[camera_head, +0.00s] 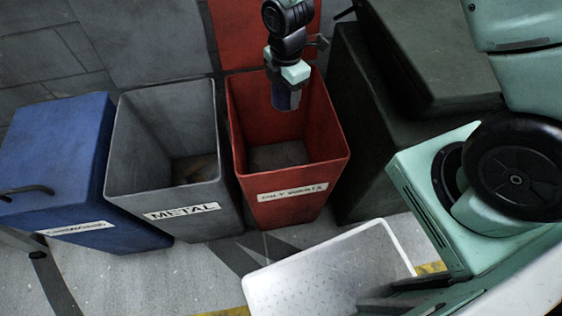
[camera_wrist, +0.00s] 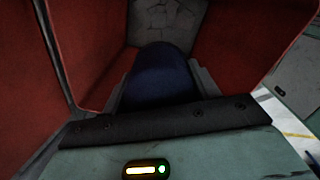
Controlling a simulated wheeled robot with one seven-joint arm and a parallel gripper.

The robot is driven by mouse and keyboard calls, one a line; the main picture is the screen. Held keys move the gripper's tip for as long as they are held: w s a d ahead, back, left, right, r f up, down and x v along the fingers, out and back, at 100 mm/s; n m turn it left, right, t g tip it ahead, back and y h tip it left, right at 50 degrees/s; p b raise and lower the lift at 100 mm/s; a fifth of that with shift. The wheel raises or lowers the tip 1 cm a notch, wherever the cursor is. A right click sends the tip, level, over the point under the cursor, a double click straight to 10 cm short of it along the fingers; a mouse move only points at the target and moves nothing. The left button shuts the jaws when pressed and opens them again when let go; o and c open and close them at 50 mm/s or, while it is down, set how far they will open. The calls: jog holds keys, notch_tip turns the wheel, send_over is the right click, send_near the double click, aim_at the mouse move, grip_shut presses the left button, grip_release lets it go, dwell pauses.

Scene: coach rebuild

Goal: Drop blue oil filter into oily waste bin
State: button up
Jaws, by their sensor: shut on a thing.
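The blue oil filter (camera_head: 283,96) hangs from my gripper (camera_head: 290,84) in the head view, at the mouth of the red oily waste bin (camera_head: 292,190). My gripper is shut on the filter. The bin is open at the top, and its label is on the front face. In the wrist view the dark blue filter (camera_wrist: 160,77) shows between the fingers of my gripper (camera_wrist: 160,85), with the bin's red walls (camera_wrist: 230,50) on both sides and its grey floor beyond. The filter appears apart from the walls.
An open grey bin labelled METAL (camera_head: 160,140) stands directly left of the red bin. A blue lidded bin (camera_head: 60,150) stands further left. Dark cabinets (camera_head: 375,120) stand close on the right.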

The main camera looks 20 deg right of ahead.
jog(key=o, duration=1.3)
notch_tip(320, 180, up, 18)
jog(key=p, duration=0.3)
jog(key=shift+s+f, duration=0.15)
jog(key=shift+f, duration=0.1)
jog(key=s+a+r+m, duration=0.2)
jog(key=s+m, duration=0.2)
jog(key=s, duration=0.4)
jog(key=s+a+r+m+p, duration=0.1)
jog(key=s+a+r+m, duration=0.15)
jog(key=s+m, duration=0.35)
jog(key=s+a+r+m, duration=0.2)
jog(key=s+r+m, duration=0.1)
jog(key=s, duration=0.6)
notch_tip(320, 180, up, 13)
jog(key=p, duration=1.3)
jog(key=shift+d+y, duration=0.15)
jog(key=shift+y, duration=0.15)
